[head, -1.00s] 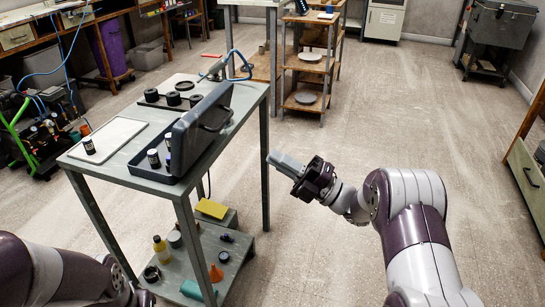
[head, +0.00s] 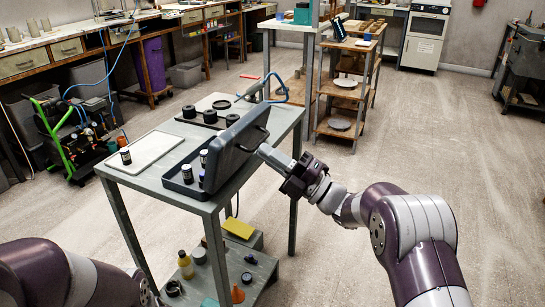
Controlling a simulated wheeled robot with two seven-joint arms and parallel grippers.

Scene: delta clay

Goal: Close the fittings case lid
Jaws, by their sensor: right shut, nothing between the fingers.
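The fittings case is a dark grey case on the small grey table (head: 152,184). Its tray (head: 176,186) lies flat and holds a few small white-and-black fittings (head: 187,174). Its lid (head: 233,150) stands open, raised along the tray's right side, with a handle (head: 262,138) on its outer face. My right gripper (head: 264,151) is shut and empty, its fingertips at the outer face of the lid near the handle. I cannot tell whether they touch. My left arm (head: 75,275) shows at the lower left, and its gripper is not in view.
A white tray (head: 150,150) with one fitting (head: 125,156) lies left of the case. A dark tray with black rings (head: 209,117) and a blue hose (head: 278,84) are behind it. Bottles and a yellow block (head: 238,229) are on the lower shelf. The floor to the right is clear.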

